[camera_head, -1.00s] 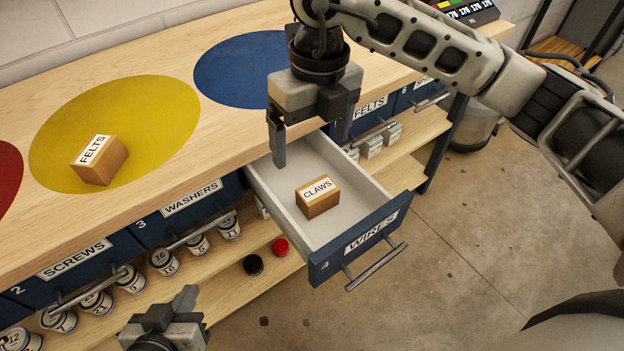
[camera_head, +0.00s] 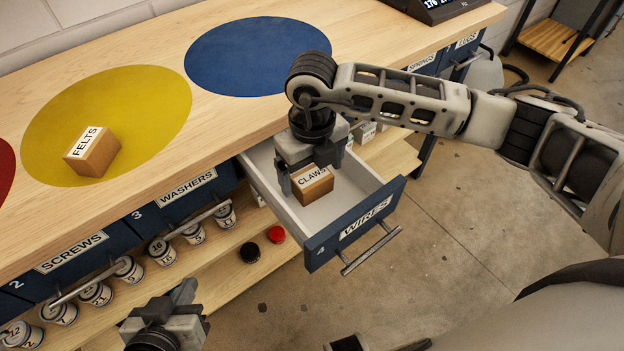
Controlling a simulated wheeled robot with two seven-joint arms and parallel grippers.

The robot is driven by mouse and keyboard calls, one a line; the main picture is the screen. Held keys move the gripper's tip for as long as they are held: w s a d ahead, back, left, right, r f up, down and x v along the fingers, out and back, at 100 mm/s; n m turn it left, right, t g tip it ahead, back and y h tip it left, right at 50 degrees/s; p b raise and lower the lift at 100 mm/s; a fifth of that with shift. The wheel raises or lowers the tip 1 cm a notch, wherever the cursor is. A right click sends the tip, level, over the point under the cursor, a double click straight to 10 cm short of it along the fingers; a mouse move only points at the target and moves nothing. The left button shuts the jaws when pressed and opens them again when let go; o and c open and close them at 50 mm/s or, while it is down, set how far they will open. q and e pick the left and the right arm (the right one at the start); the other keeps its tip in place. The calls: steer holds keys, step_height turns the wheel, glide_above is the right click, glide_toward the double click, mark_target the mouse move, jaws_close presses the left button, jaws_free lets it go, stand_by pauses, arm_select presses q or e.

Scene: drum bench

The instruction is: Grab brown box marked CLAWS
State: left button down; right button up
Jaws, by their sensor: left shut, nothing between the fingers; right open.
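The brown box marked CLAWS (camera_head: 314,189) sits inside the open drawer labelled WIRES (camera_head: 352,232), its white label facing up. My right gripper (camera_head: 308,183) points down into the drawer at the box. My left gripper (camera_head: 187,298) is shut and empty, low at the bottom left, in front of the shelf and away from the drawer.
A similar brown box marked FELTS (camera_head: 97,156) sits on the yellow circle (camera_head: 150,110) on the bench. A blue circle (camera_head: 240,55) is bare. Several small tins stand on the shelf below.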

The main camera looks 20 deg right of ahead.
steer(key=shift+f, duration=1.15)
steer(key=c, duration=1.1)
